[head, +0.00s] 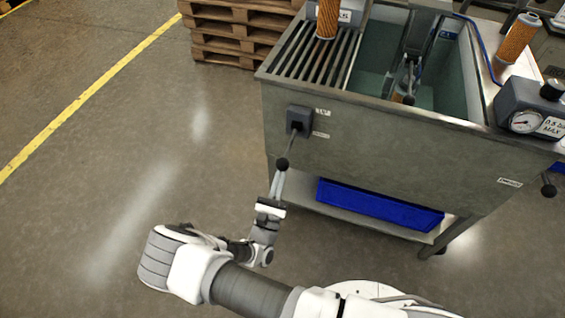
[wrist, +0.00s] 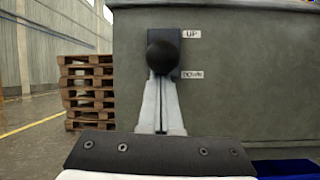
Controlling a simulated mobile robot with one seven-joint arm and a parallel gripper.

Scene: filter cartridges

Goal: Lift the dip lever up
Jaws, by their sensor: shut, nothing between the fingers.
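The dip lever (head: 289,147) is a thin rod with a black ball knob (head: 282,164), sticking out of a dark housing (head: 299,120) on the front of the grey metal tank. In the head view the rod slopes down from the housing. My gripper (head: 278,176) is shut and empty, with its fingertips just under the knob. In the wrist view the knob (wrist: 163,57) stands right above the closed fingertips (wrist: 161,80) and hides part of the housing; I cannot tell whether they touch. The labels UP (wrist: 191,34) and DOWN (wrist: 192,75) are beside it.
The tank (head: 390,140) holds a slatted rack (head: 318,55) and a basin. A blue tray (head: 380,205) lies on the shelf below. A pressure gauge (head: 525,121) sits at the right. Wooden pallets (head: 225,35) stand behind left. The floor at left is clear.

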